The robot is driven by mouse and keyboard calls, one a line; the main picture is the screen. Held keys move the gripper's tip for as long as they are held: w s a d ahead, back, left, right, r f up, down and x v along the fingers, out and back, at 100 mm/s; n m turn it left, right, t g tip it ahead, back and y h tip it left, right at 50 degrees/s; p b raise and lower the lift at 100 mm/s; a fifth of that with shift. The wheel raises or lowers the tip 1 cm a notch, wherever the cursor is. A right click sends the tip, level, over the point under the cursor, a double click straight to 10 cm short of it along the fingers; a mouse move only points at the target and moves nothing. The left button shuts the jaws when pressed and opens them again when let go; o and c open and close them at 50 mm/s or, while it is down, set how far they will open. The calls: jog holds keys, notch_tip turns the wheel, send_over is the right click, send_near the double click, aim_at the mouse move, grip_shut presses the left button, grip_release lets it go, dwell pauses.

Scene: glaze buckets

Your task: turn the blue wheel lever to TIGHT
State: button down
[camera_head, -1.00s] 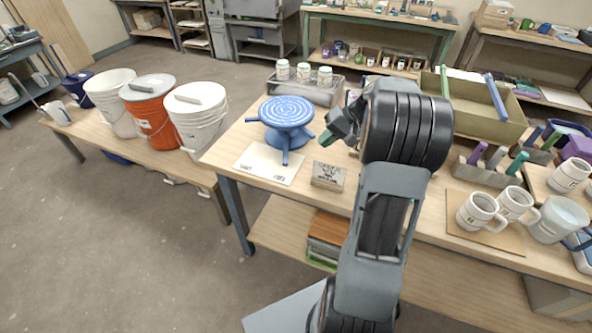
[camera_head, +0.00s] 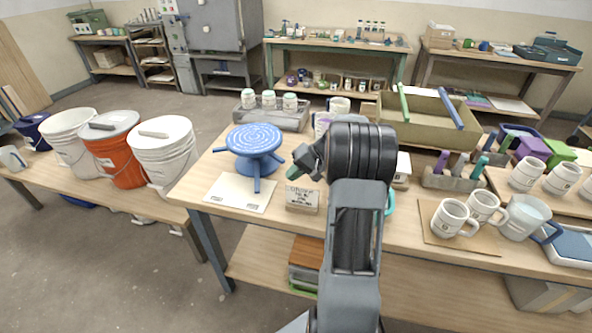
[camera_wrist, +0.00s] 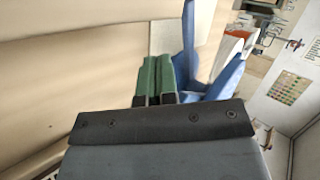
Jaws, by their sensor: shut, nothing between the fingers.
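The blue wheel (camera_head: 254,139) has a ringed round top and stands on a blue base near the table's left end. Blue parts of the wheel (camera_wrist: 228,79) also show in the wrist view, just right of my fingers. My gripper (camera_head: 294,172) has green fingertips, shut and empty, to the right of the lever and apart from it in the head view. The fingers (camera_wrist: 160,78) lie side by side in the wrist view.
A small lettered block (camera_head: 302,201) stands in front of my gripper. A grey tray of jars (camera_head: 272,117) is behind the wheel. Mugs (camera_head: 452,219) and a large open box (camera_head: 430,130) are to the right. Buckets (camera_head: 118,158) stand on a bench at left.

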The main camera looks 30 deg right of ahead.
aim_at(257, 176)
jog(key=x, duration=0.5)
jog(key=a, duration=0.1)
jog(key=w+a, duration=0.1)
jog(key=shift+w+a+f, duration=0.15)
jog(key=shift+a, duration=0.25)
jog(key=shift+w+a, duration=0.3)
jog(key=shift+a, duration=0.3)
jog(key=shift+f, duration=0.1)
